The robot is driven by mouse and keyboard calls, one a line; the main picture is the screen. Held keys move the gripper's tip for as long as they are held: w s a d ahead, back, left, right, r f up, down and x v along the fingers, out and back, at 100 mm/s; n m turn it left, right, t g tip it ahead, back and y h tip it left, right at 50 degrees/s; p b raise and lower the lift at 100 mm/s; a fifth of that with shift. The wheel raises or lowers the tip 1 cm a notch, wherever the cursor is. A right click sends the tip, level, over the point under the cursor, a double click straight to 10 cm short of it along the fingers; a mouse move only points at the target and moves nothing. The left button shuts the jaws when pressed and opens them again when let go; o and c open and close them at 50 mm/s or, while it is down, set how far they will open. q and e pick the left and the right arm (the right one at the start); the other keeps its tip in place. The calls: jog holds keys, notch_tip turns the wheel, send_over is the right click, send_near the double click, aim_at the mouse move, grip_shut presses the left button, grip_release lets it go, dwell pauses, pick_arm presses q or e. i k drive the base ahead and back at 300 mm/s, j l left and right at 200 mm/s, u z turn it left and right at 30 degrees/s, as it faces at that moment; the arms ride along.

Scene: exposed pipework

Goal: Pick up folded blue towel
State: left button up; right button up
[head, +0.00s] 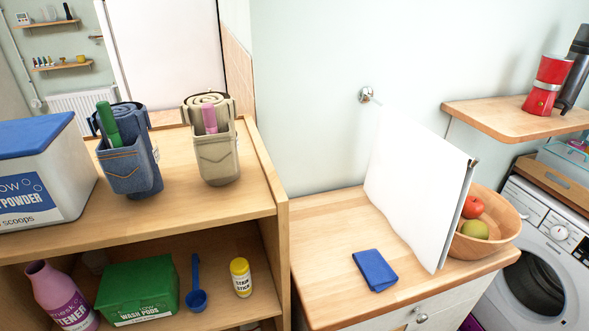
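The folded blue towel (375,270) lies flat on the wooden countertop (325,262), near its front edge and left of the hanging white sheet. Nothing covers it in the head view. Neither my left gripper nor my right gripper shows in the head view, so their state cannot be seen.
A white sheet (415,185) stands beside the towel, with a wooden fruit bowl (503,222) behind it to the right. The counter left of the towel is clear.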

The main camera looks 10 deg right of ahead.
aim_at(378, 275)
jog(key=l, duration=0.5)
jog(key=k+l+u, duration=0.1)
jog(key=l, duration=0.4)
jog(key=k+l, duration=0.1)
jog(key=l, duration=0.4)
